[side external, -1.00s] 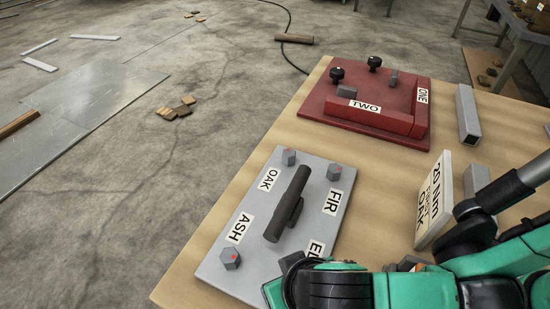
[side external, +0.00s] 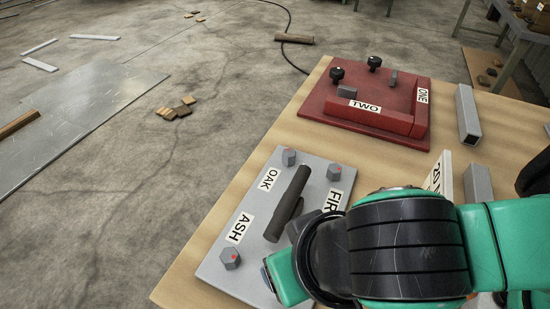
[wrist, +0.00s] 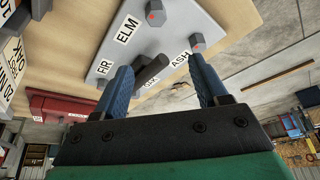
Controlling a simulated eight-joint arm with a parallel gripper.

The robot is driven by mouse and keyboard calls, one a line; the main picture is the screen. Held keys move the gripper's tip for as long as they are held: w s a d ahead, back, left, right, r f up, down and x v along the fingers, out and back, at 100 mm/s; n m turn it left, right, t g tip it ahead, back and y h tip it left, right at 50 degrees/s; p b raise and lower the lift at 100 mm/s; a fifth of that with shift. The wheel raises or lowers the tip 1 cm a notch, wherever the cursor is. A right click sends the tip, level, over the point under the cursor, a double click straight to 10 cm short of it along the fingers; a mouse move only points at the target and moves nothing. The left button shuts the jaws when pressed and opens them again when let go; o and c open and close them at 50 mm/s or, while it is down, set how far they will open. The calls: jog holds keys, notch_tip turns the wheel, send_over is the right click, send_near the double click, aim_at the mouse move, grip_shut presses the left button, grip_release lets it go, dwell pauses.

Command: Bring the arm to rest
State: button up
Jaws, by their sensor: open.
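My gripper (wrist: 160,68) shows in the wrist view with its two blue fingers apart and nothing between them. A grey plate (side external: 222,247) with hex bolts, name labels and a dark bar handle (side external: 290,203) lies on the wooden table. In the wrist view the plate (wrist: 125,62) is beyond the fingers, apart from them as far as I can tell.
A red fixture (side external: 330,108) with black knobs and labels ONE and TWO sits at the table's back. The concrete floor left of the table (side external: 178,276) is largely open.

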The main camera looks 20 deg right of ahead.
jog(key=shift+r, duration=0.1)
jog(key=w+d+t, duration=0.1)
jog(key=w+d, duration=0.2)
jog(key=d, duration=0.5)
jog(key=w+d+r+t, duration=0.1)
jog(key=w+d, duration=0.2)
jog(key=d, duration=0.6)
jog(key=w+d+r, duration=0.1)
jog(key=w+d, duration=0.2)
jog(key=d, duration=0.5)
jog(key=shift+w+d+m+t, duration=0.25)
jog(key=shift+w+m+t, duration=0.05)
jog(key=shift+t, duration=0.1)
jog(key=shift+r, duration=0.1)
